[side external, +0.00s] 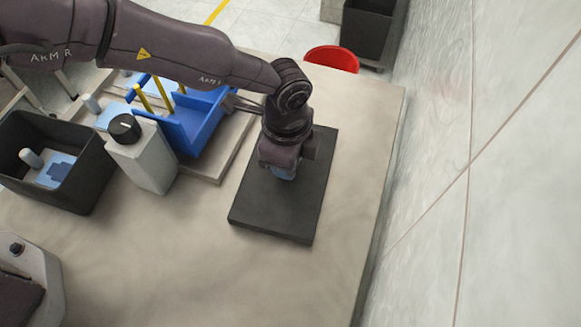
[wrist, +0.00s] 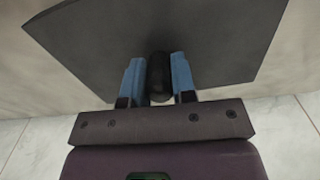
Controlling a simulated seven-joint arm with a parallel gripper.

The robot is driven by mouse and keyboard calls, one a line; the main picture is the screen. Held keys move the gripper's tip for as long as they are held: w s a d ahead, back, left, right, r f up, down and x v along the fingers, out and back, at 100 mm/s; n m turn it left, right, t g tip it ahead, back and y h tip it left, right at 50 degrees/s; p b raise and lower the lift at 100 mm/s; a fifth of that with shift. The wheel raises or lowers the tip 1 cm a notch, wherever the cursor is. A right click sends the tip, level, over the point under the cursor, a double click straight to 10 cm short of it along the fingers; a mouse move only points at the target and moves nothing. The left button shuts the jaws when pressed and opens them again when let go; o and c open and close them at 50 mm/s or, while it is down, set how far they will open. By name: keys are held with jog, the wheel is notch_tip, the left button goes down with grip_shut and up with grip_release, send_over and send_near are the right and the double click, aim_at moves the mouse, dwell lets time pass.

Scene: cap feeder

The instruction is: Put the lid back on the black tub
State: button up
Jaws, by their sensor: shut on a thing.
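The black tub (side external: 88,185) stands open at the left of the table in the side external view, with a pale blue piece and a light cylinder inside. A flat dark rectangular lid (side external: 265,215) lies level at the middle right; I cannot tell whether it touches the table. In the wrist view the lid (wrist: 220,45) has a black upright knob (wrist: 160,72). My gripper (side external: 284,174) is over the lid's middle, its blue fingers on both sides of the knob and shut on it. In the side view my gripper hides the knob.
A grey container with a black round cap (side external: 125,128) stands between tub and lid. Behind it is a blue rack (side external: 195,130) with yellow posts. A grey box (side external: 45,270) is at front left. The front middle of the table (side external: 200,270) is clear. A wall is at right.

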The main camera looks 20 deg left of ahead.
jog(key=shift+r, duration=2.05)
